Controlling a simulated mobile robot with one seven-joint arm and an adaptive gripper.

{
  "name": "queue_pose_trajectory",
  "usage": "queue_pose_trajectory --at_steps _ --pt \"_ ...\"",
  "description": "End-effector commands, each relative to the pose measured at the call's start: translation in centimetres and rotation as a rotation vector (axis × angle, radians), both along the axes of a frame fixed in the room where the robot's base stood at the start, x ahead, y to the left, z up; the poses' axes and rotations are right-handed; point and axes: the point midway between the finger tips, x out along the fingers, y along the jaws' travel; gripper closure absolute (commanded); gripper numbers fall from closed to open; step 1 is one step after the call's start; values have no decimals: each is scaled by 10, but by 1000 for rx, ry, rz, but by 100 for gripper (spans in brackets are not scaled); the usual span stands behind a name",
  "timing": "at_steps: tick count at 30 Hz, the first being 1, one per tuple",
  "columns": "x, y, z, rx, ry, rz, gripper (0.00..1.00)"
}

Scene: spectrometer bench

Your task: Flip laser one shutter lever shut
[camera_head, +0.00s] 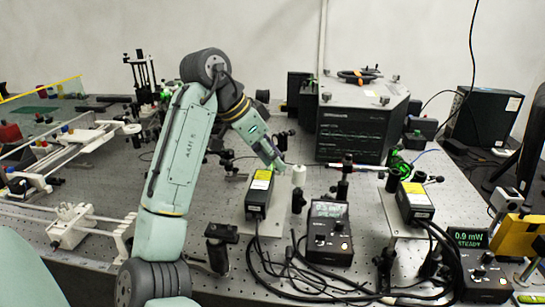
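A black laser box (257,200) with a yellow label on top stands on a white plate near the middle of the bench. A similar laser box (417,208) stands further right. No readable marking shows which of them is laser one. My gripper (279,167) reaches down from the left, just above and behind the far end of the middle laser. Its fingertips are small and dark here, and I cannot tell whether they are open or touch anything. A white cylindrical post (299,176) stands just right of it. I cannot make out a shutter lever at this size.
Black controllers (330,240) with many cables lie in front of the lasers. A display (470,239) reads 0.9 mW STEADY. A large dark instrument (353,135) stands behind. A white frame rig (75,232) is at left. Some perforated bench top is bare (100,180).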

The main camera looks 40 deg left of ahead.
Motion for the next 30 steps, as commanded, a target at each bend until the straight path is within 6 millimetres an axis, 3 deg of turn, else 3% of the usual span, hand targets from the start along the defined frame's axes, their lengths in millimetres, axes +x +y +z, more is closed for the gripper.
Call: queue_pose_trajectory --at_steps 8,21,30 --pt "-3 2 6 2 0 1 72" --pt "-44 21 77 4 1 4 72" --pt "-58 28 101 1 1 1 72"
